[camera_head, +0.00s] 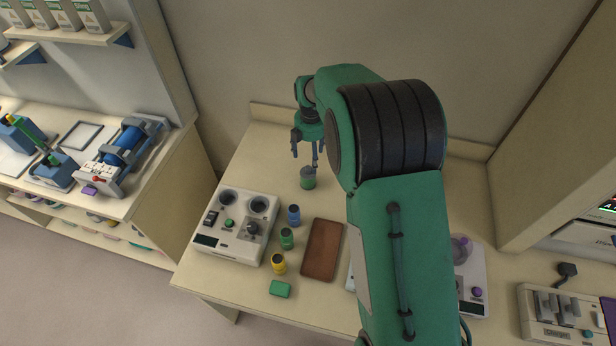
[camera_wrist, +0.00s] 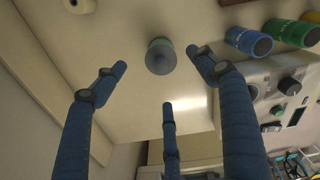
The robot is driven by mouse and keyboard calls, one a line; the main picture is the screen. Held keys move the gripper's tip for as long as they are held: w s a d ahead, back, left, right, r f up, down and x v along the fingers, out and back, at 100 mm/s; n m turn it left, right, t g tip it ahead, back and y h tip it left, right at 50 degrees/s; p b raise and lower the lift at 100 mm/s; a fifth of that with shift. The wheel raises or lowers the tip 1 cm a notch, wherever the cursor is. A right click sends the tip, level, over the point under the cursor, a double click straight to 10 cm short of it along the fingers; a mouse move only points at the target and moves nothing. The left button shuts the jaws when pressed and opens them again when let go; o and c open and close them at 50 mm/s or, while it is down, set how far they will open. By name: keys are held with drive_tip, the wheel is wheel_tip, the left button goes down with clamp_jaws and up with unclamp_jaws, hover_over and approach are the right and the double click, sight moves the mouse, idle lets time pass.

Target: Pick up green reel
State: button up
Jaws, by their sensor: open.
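A small green reel (camera_head: 308,182) with a grey top stands alone on the table near the back wall. It also shows in the wrist view (camera_wrist: 160,57), at the upper middle. My gripper (camera_head: 308,155) is above it with its fingers pointing down. In the wrist view my three blue fingers (camera_wrist: 160,78) are spread apart around the reel's place in the picture, with nothing between them. The fingers appear apart from the reel; the exact height gap cannot be told.
Blue (camera_head: 294,215), green (camera_head: 286,239) and yellow (camera_head: 278,264) cylinders stand in a row nearer the front. The table around the reel is clear.

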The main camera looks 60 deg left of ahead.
sight(308, 168)
drive_tip(key=shift+s+a+f, duration=0.2)
drive_tip(key=shift+s+f, duration=0.05)
drive_tip(key=shift+s, duration=0.05)
drive_tip(key=shift+f, duration=0.1)
drive_tip(key=shift+f+p, duration=0.4)
drive_tip(key=shift+f, duration=3.8)
drive_tip(key=shift+f, duration=0.15)
drive_tip(key=shift+w+a+f+p, duration=0.1)
drive_tip(key=shift+f+p, duration=0.45)
drive_tip(key=shift+f, duration=1.9)
drive_tip(key=c, duration=1.4)
drive_tip(key=shift+o, duration=0.2)
